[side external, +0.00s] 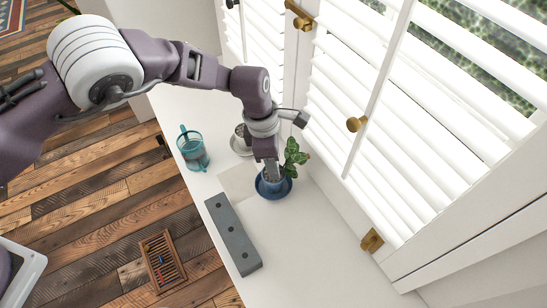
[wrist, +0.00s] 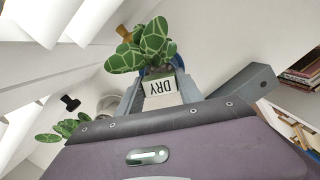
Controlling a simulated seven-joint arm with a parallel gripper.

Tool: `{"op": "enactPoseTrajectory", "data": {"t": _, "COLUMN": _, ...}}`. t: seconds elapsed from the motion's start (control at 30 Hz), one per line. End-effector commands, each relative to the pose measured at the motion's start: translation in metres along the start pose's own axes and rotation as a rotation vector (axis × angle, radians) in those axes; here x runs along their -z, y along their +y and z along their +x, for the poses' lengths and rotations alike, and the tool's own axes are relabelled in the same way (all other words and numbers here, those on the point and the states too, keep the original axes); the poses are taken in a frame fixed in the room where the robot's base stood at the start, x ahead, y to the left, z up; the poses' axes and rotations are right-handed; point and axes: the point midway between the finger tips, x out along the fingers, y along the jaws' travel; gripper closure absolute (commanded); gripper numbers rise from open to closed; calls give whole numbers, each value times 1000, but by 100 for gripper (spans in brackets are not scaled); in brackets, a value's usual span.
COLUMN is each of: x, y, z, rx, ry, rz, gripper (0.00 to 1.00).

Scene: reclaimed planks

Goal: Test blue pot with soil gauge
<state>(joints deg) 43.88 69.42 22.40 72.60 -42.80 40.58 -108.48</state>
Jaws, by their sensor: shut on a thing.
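The blue pot (side external: 271,190) stands on a blue saucer on the white sill, with a green leafy plant (side external: 294,157) in it. My gripper (side external: 271,172) points down over the pot, next to the leaves. In the wrist view my gripper (wrist: 160,85) is shut on the soil gauge (wrist: 159,88), whose pale face reads DRY, upside down in the picture. The patterned leaves (wrist: 144,50) and a bit of the blue pot (wrist: 178,62) show beyond it. The gauge's lower end and the soil around it are hidden, so I cannot tell how deep it sits.
A grey block with several holes (side external: 233,235) lies along the sill's front edge. White shutters (side external: 365,110) rise close behind the pot. The sill to the right is clear.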

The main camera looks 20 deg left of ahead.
Motion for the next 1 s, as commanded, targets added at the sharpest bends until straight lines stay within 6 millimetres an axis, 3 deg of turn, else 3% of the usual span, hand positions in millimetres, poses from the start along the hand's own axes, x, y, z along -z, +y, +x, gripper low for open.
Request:
{"op": "enactPoseTrajectory", "data": {"t": 0.13, "x": 0, "y": 0, "z": 0, "rx": 0, "ry": 0, "rz": 0, "gripper": 100}}
{"op": "enactPoseTrajectory", "data": {"t": 0.17, "x": 0, "y": 0, "z": 0, "rx": 0, "ry": 0, "rz": 0, "gripper": 53}}
{"op": "enactPoseTrajectory", "data": {"t": 0.27, "x": 0, "y": 0, "z": 0, "rx": 0, "ry": 0, "rz": 0, "gripper": 33}}
{"op": "enactPoseTrajectory", "data": {"t": 0.57, "x": 0, "y": 0, "z": -1, "rx": 0, "ry": 0, "rz": 0, "gripper": 32}}
{"op": "enactPoseTrajectory", "data": {"t": 0.9, "x": -1, "y": 0, "z": -61, "rx": -2, "ry": -2, "rz": 1, "gripper": 32}}
{"op": "enactPoseTrajectory", "data": {"t": 1.0, "x": 0, "y": 0, "z": -70, "rx": 0, "ry": 0, "rz": 0, "gripper": 32}}
